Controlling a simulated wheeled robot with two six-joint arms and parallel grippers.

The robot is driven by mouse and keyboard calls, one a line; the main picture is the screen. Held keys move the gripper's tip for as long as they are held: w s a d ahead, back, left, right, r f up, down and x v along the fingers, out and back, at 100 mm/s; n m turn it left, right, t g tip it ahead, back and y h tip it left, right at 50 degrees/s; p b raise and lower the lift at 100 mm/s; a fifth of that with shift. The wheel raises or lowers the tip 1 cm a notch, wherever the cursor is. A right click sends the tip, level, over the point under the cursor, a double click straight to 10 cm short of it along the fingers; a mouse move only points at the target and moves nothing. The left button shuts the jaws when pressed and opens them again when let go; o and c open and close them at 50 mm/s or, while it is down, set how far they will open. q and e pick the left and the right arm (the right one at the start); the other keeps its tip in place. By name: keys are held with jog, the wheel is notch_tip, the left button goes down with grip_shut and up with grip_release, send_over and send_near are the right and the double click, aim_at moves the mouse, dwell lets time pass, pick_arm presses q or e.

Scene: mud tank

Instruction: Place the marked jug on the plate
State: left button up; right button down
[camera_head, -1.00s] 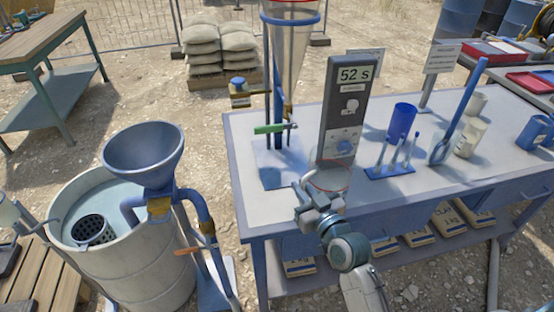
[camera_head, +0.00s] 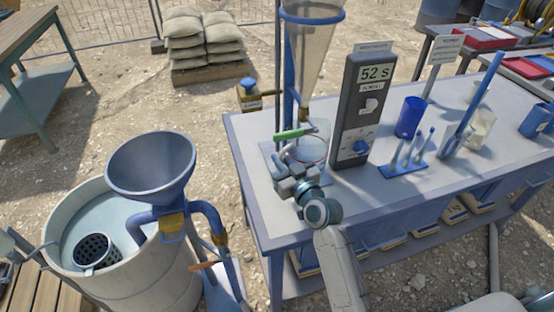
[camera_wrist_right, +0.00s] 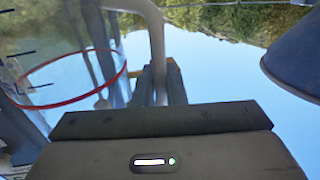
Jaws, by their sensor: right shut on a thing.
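The marked jug (camera_head: 311,150) is clear, with a red ring line around it. My right gripper (camera_head: 288,168) is shut on its pale handle. In the head view the jug appears over the blue base plate (camera_head: 268,151) of the funnel stand, below the tall clear funnel (camera_head: 312,50). I cannot tell whether it touches the plate. In the right wrist view the jug (camera_wrist_right: 95,70) fills the left side, with dark graduation marks and its red ring, and its handle (camera_wrist_right: 155,45) runs down behind the gripper edge (camera_wrist_right: 160,120).
A green lever (camera_head: 288,134) sits under the funnel. A timer reading 52 s (camera_head: 360,110) stands close right. A blue hopper (camera_head: 150,165) and barrel (camera_head: 130,270) stand left of the table.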

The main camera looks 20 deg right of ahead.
pick_arm(q)
jog(key=shift+w+a+r, duration=0.3)
jog(key=shift+w, duration=0.05)
pick_arm(e)
jog(key=w+f, duration=0.3)
jog(key=shift+a+f, duration=0.25)
jog(key=shift+f, duration=0.1)
jog(key=shift+f, duration=0.2)
jog(key=c, duration=1.5)
grip_release()
pick_arm(q)
jog(key=shift+f, duration=0.15)
